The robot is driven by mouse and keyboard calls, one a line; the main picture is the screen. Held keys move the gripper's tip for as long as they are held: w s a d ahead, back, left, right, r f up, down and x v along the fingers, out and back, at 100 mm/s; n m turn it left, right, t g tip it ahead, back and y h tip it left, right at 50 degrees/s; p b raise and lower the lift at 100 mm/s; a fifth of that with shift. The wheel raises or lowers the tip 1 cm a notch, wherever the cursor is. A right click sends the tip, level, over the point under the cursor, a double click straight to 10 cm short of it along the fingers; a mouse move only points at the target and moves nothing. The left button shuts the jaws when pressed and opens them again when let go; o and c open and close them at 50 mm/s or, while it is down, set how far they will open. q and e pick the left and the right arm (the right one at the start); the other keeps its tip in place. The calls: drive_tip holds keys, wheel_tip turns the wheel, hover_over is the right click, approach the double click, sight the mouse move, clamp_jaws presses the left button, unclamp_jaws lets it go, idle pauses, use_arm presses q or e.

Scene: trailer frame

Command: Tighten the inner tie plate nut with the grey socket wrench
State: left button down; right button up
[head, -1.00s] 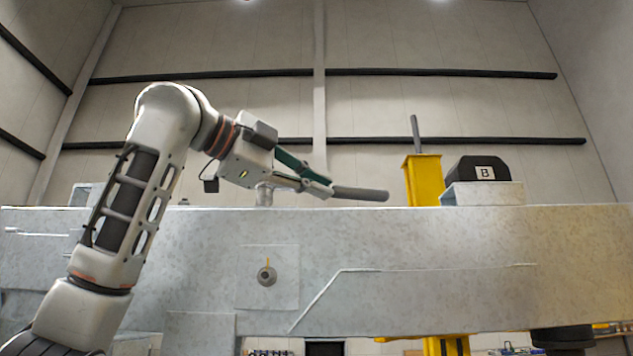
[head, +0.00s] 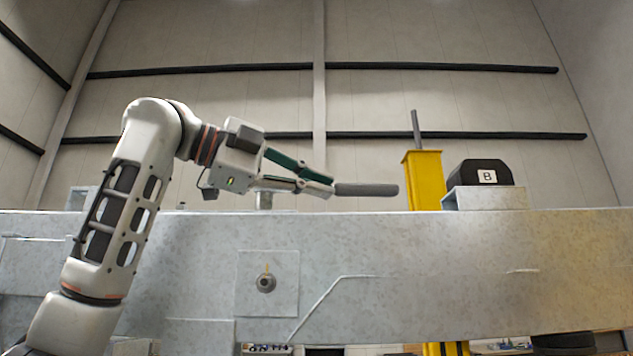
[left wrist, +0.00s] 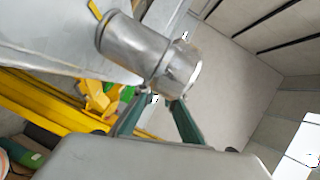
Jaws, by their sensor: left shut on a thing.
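The grey socket wrench (head: 367,190) is held in my left gripper (head: 330,190), above the top edge of the steel beam. Its dark grey handle sticks out to the right, nearly level. The left wrist view shows a shiny metal cylinder with a collar (left wrist: 145,48) at the green fingertips (left wrist: 160,100); it looks like the socket end. On the beam's front face is a square plate with a nut (head: 265,283) and a yellow mark. I cannot tell whether this is the inner nut; another may be hidden behind the beam. My right gripper is out of view.
The long steel beam (head: 420,290) spans the view. A short silver cylinder (head: 264,200) shows behind my gripper at its top edge. To the right are a yellow post (head: 425,180) and a black block marked B (head: 480,174) on a metal bracket (head: 485,198).

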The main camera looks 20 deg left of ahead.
use_arm(q)
drive_tip(key=shift+s+r+m+g+h+p, duration=0.2)
drive_tip(key=shift+s+m+g+h+p, duration=0.15)
drive_tip(key=shift+p, duration=0.25)
drive_tip(key=shift+s+m+g+h+p, duration=0.35)
drive_tip(key=shift+m+g+h+p, duration=0.1)
drive_tip(key=shift+g, duration=0.2)
drive_tip(key=shift+d+f, duration=0.1)
drive_tip(key=shift+f, duration=0.05)
